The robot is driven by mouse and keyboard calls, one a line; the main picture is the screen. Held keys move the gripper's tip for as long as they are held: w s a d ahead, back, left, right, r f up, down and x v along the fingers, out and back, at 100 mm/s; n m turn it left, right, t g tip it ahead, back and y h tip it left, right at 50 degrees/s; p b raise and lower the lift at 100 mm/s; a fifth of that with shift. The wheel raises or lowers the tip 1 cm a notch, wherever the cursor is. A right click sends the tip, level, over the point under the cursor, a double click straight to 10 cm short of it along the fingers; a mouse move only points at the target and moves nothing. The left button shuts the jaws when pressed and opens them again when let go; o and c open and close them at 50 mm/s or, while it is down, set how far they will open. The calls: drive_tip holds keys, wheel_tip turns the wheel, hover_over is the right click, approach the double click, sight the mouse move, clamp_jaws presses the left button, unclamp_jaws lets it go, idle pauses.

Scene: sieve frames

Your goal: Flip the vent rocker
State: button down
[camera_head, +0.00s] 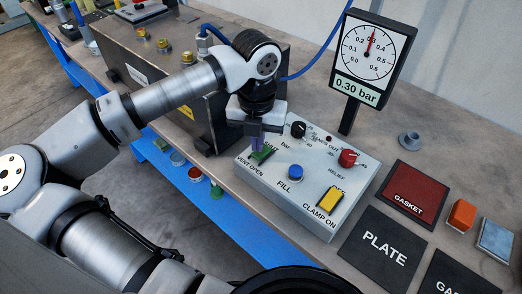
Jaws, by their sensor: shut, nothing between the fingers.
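The vent rocker (262,155) is a small green switch at the left end of the grey control box (272,193), beside the label "VENT OPEN". My gripper (256,144) points down right over it, with its shut fingertips at or just above the rocker's upper part. I cannot tell whether they touch. The fingers hold nothing and partly hide the rocker and its upper label, so its tilt is hard to tell. The gauge (372,50) on its stand reads 0.30 bar.
The box also carries a black knob (298,129), a red relief knob (347,158), a blue fill button (295,172) and a yellow clamp rocker (331,199). A dark metal housing (190,95) stands close left of my gripper. Gasket and plate mats lie right.

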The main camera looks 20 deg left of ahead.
sight(258, 154)
drive_tip(key=shift+f+b, duration=1.05)
drive_tip(key=shift+b, duration=0.2)
idle(0.8)
drive_tip(key=shift+r+p, duration=1.5)
drive_tip(key=shift+r, duration=2.05)
